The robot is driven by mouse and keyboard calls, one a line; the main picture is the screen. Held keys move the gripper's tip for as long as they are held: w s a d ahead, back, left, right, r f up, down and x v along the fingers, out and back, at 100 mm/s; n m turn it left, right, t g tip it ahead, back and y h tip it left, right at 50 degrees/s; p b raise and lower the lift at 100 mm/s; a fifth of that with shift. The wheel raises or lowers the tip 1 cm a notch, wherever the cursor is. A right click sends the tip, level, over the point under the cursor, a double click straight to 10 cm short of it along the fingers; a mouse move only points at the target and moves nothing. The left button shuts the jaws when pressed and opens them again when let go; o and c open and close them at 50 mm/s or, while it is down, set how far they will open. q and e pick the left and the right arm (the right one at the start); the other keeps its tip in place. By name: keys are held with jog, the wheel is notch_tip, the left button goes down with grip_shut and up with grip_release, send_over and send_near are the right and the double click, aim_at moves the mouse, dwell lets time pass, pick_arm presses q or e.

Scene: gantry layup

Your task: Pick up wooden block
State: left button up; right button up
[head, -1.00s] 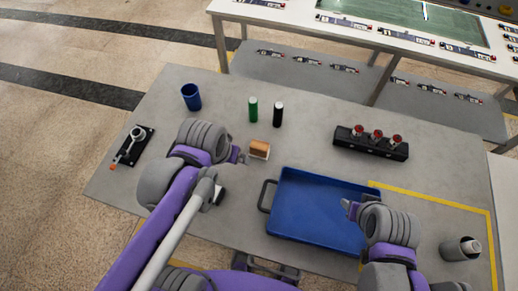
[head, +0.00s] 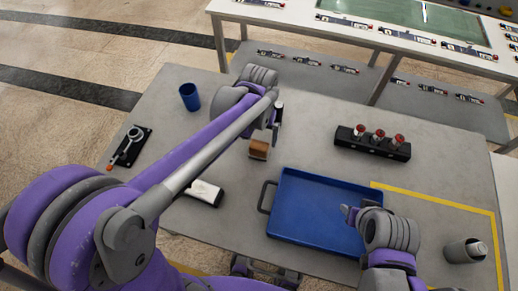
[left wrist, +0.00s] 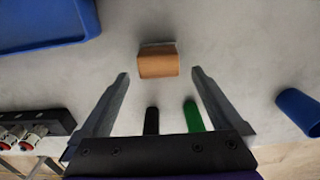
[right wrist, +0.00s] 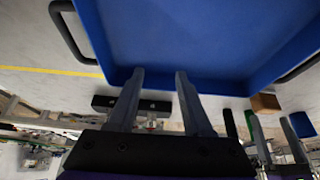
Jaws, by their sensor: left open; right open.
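The wooden block (head: 259,149) is a small brown block with a pale side, on the grey table just left of the blue tray. My left gripper (head: 273,128) is open above the table on the block's far side. In the left wrist view the block (left wrist: 158,65) lies just ahead of the open left fingertips (left wrist: 161,74), roughly centred, not held. My right gripper (head: 349,211) is open over the blue tray's right part. In the right wrist view the block (right wrist: 265,102) shows beyond the tray's edge, away from the open right fingers (right wrist: 160,75).
The blue tray (head: 318,246) has a handle facing the block. Green (left wrist: 193,116) and black (left wrist: 152,121) cylinders stand by the left fingers.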

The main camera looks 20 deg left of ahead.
aim_at(259, 145)
pick_arm(q)
jog(key=f, duration=0.5)
jog(key=shift+s+f, duration=0.2)
jog(key=shift+s, duration=0.05)
jog(key=c, duration=1.5)
notch_tip(259, 145, up, 10)
jog(key=shift+r+p, duration=0.1)
jog(key=shift+p, duration=0.2)
jog(key=o, duration=0.8)
jog(key=c, duration=0.5)
jog(key=shift+o, duration=0.2)
